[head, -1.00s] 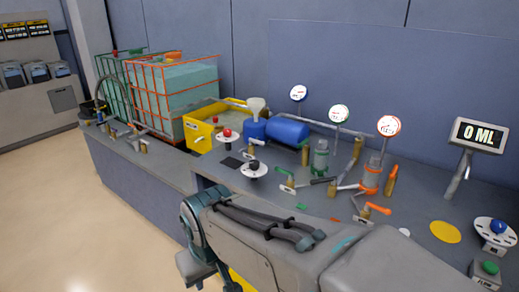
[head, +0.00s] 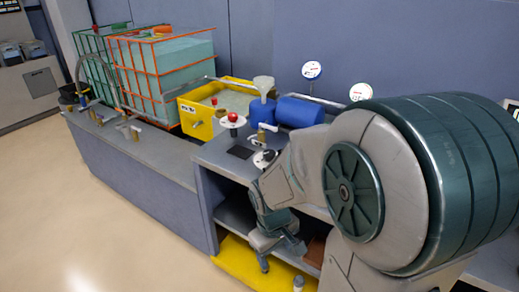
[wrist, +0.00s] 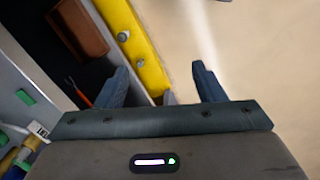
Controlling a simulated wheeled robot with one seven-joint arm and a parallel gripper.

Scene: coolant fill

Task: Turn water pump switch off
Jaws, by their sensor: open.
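A red-knobbed switch on a white round plate (head: 233,121) stands on the bench top in the head view. A black-knobbed switch on a similar white plate (head: 265,159) is nearer, partly hidden by my arm. I cannot tell which one is the water pump switch. A blue cylindrical tank (head: 300,110) lies behind them. My gripper (head: 270,255) hangs in front of the bench's open shelf, below the bench top and apart from both switches. In the wrist view my gripper (wrist: 160,82) is open, with nothing between its fingers.
A yellow tub (head: 196,128) and caged tanks (head: 160,75) stand left. My arm hides the bench's right part.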

